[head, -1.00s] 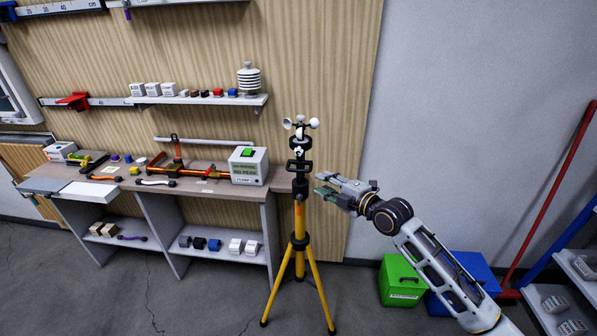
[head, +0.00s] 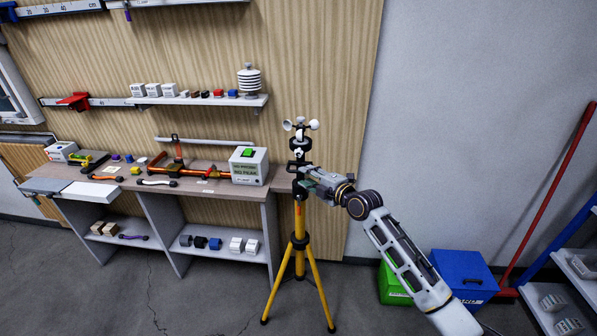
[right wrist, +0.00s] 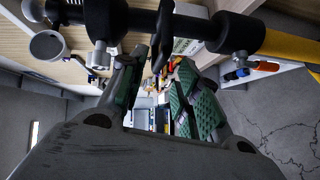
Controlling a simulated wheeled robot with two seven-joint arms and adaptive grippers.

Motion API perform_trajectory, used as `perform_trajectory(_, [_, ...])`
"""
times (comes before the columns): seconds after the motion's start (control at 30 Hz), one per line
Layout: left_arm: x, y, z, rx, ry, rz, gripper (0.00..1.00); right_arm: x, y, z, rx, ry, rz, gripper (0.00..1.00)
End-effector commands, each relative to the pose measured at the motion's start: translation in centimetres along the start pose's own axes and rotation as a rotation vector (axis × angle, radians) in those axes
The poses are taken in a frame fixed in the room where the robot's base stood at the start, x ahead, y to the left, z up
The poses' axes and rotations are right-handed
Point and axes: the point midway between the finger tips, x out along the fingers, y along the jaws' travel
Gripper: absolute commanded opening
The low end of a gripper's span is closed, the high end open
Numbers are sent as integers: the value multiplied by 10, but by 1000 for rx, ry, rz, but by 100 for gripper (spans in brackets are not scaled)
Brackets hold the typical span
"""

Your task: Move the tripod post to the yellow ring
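The tripod post (head: 298,215) stands upright on the floor in front of the bench's right end, with spread yellow legs, a black upper part and a cup anemometer (head: 300,125) on top. In the right wrist view the post (right wrist: 282,46) crosses the top sideways, black at left and yellow at right. My right gripper (head: 307,181) is at the black upper part from the right; its green-padded fingers (right wrist: 153,78) stand apart. A dark bar of the post (right wrist: 163,32) shows near the fingertips; I cannot tell if they touch it. I see no yellow ring. My left gripper is out of view.
The bench (head: 222,188) with tools and a white-and-green box (head: 248,166) is behind and left of the post. A green bin (head: 392,286) and a blue bin (head: 463,275) stand at right, near a red pole (head: 552,190). Floor in front is clear.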

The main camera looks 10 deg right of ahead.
Motion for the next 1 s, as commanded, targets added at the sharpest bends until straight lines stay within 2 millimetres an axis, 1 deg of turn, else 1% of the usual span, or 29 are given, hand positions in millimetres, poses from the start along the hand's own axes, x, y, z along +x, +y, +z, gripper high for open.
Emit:
perform_trajectory(0.3, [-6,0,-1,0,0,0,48,28,2,0,2,1,1,33])
perform_trajectory(0.6, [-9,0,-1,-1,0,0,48,49,1,0,2,0,0,33])
perform_trajectory(0.8, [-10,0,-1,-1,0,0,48,55,0,0,0,0,0,33])
perform_trajectory(1.0, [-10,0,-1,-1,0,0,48,56,0,0,0,0,0,33])
